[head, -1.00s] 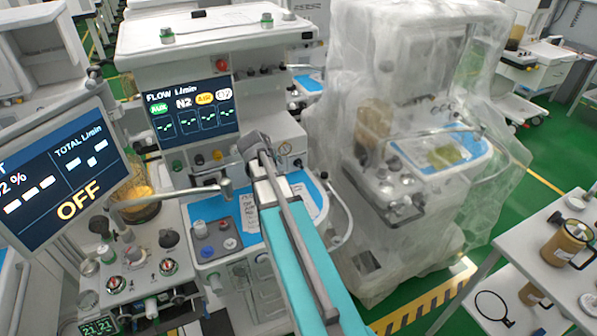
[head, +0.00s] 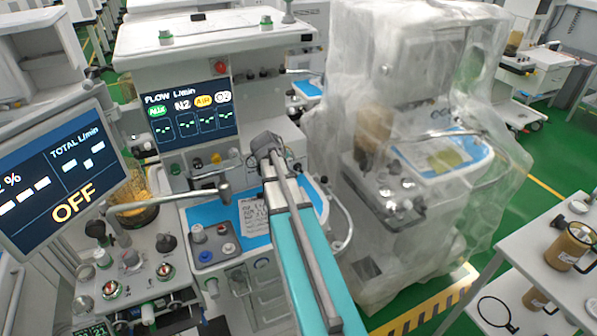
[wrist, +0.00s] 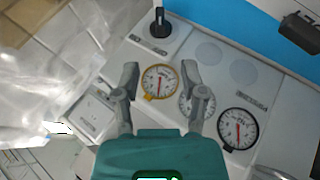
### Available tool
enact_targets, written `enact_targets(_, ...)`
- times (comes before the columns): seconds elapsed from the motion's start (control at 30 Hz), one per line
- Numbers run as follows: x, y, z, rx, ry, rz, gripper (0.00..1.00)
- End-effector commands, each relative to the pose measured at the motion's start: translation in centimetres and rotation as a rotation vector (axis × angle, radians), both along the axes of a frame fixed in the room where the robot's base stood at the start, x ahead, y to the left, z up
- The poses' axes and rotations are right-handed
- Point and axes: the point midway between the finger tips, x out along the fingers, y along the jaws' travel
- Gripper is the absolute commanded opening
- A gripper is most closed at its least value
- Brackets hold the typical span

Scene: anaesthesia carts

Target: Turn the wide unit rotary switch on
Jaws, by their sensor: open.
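In the wrist view a black rotary switch (wrist: 160,27) with a light pointer mark stands on a white panel, above and beyond my fingertips. My gripper (wrist: 164,88) is open and empty, its two fingers apart over the panel's round gauges, with the yellow-rimmed gauge (wrist: 160,81) between them. The switch is clear of both fingers. In the head view my gripper (head: 266,145) is in front of the wide unit's (head: 215,50) white front panel, right of its flow display (head: 190,112). I cannot make out the switch there; my arm and gripper cover part of that panel.
A monitor (head: 62,178) reading OFF stands at the left. A unit under clear plastic (head: 405,130) stands close on the right. A blue work surface (head: 210,212) lies below the panel. A black-rimmed gauge (wrist: 238,128) is right of my fingers.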

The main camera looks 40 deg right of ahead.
Motion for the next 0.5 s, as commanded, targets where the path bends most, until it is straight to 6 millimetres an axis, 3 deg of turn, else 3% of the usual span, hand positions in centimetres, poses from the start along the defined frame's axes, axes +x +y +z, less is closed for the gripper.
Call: enact_targets(0.5,1.3,-2.8,-4.0,0.0,0.0,0.0,0.54)
